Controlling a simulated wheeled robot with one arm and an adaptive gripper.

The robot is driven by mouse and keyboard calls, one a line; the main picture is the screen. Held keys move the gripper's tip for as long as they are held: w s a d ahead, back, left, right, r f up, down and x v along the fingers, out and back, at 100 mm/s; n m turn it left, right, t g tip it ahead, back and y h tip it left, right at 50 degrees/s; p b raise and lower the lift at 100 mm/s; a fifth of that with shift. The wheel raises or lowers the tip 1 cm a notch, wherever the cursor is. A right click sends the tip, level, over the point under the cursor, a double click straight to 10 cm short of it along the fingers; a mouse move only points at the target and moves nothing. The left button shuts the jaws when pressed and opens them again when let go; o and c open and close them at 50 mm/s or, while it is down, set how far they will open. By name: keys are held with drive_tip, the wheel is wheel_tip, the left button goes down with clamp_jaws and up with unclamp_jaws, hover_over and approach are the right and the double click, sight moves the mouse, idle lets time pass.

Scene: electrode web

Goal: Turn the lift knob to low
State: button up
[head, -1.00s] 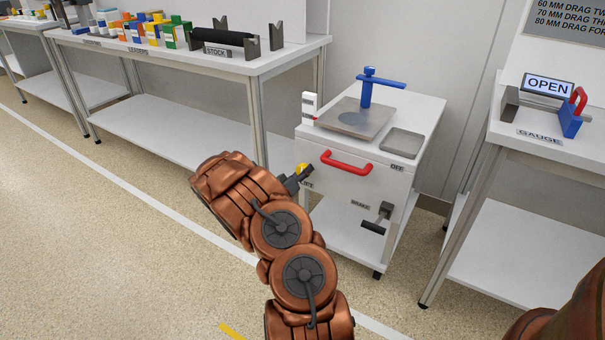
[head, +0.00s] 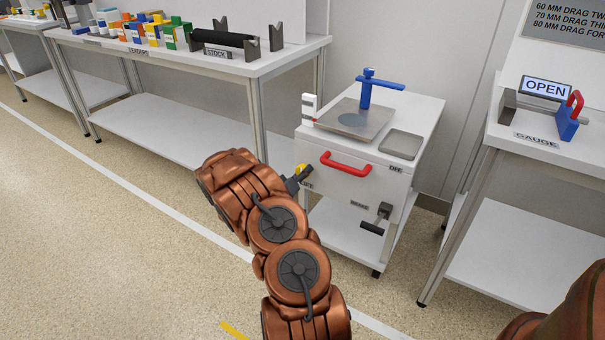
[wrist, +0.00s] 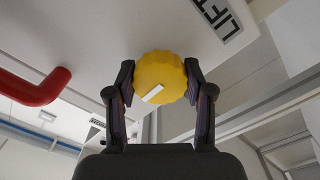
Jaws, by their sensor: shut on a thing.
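The lift knob (wrist: 160,78) is a yellow, scalloped knob with a white pointer mark, on the cabinet's white front panel beside the LIFT label (wrist: 216,14). In the wrist view my gripper (wrist: 158,88) has one finger on each side of the knob and is shut on it. The white mark points toward the lower left of that view. In the head view the knob (head: 301,168) shows as a small yellow spot at the front panel's left end, with my gripper (head: 299,177) at it. My arm hides part of the cabinet's lower left.
The white cabinet (head: 345,187) has a red handle (head: 345,165), a brake lever (head: 376,220), a grey top plate (head: 352,125) and a blue T-shaped part (head: 368,88). A bench (head: 180,110) with boxes stands left. A gauge table (head: 535,160) stands right.

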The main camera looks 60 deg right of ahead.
drive_tip(key=o, duration=1.2)
drive_tip(key=shift+c, duration=0.2)
drive_tip(key=shift+a, duration=0.15)
drive_tip(key=a, duration=1.1)
drive_tip(key=shift+s+a, duration=0.25)
drive_tip(key=shift+a, duration=0.1)
